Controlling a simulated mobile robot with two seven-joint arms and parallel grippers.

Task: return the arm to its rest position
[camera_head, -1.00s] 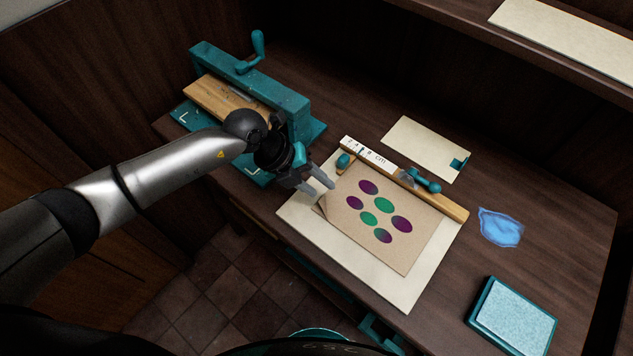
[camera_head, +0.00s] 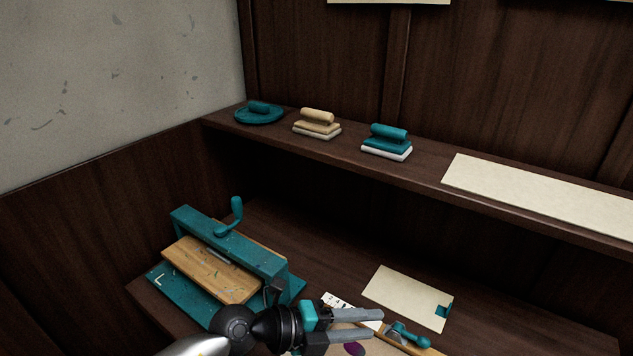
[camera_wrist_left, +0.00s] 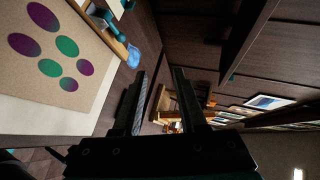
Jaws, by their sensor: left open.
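My left gripper (camera_head: 377,326) is at the bottom of the head view, pointing right, with its two grey fingers apart and nothing between them. The fingers also show open and empty in the left wrist view (camera_wrist_left: 158,88). The gripper appears above the bench, in front of the ruler board (camera_head: 420,346) and partly covering it. The sheet with purple and green ovals (camera_wrist_left: 50,86) shows at the left of the wrist view; only a sliver of it shows in the head view. My right gripper is not in view.
A teal hinged frame with a crank (camera_head: 232,243) and wooden board (camera_head: 200,268) stands left of the gripper. A cream card (camera_head: 408,293) lies behind the gripper on the bench. A shelf above holds a teal round tool (camera_head: 259,114), a beige block (camera_head: 317,125) and a teal block (camera_head: 387,141).

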